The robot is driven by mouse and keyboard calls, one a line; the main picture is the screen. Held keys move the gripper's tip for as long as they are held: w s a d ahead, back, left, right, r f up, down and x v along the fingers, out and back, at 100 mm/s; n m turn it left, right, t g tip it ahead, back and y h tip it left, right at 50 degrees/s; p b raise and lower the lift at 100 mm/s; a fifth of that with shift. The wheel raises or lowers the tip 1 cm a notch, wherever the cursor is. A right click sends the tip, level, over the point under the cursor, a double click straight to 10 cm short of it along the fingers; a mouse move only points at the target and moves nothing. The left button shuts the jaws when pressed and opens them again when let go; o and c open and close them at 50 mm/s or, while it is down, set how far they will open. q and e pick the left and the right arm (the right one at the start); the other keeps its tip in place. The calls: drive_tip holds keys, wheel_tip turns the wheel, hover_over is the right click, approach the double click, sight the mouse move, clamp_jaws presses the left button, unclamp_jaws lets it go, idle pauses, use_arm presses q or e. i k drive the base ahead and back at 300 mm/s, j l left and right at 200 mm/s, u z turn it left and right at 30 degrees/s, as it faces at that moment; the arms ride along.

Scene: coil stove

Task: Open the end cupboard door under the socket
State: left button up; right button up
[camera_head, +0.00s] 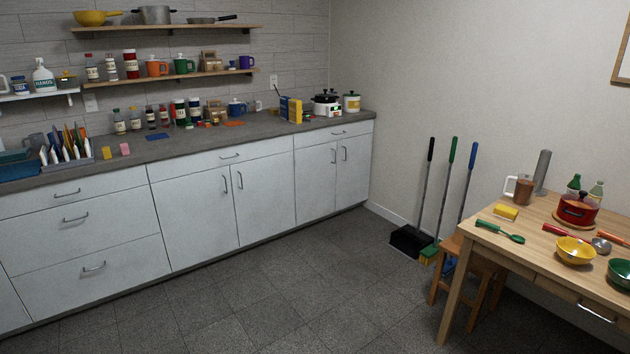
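White base cupboards run along the back wall. At their right end is a pair of closed doors, the end cupboard door (354,172) on the right and its neighbour (315,180) on the left. Their upright handles sit near the shared middle edge; the end door's handle (344,154) is the right one. A small pale socket (273,82) is on the tiled wall above the right part of the counter. Another wall plate (90,102) is further left. Neither of my grippers is in view.
The grey counter (215,135) carries jars, a yellow box (294,109) and a rice cooker (326,103). Brooms and a dustpan (408,241) lean at the right wall. A wooden table (528,242) and stool (471,268) stand at right. The grey floor before the cupboards is clear.

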sight(315, 165)
drive_tip(key=i+z, duration=0.25)
drive_tip(key=i, duration=1.55)
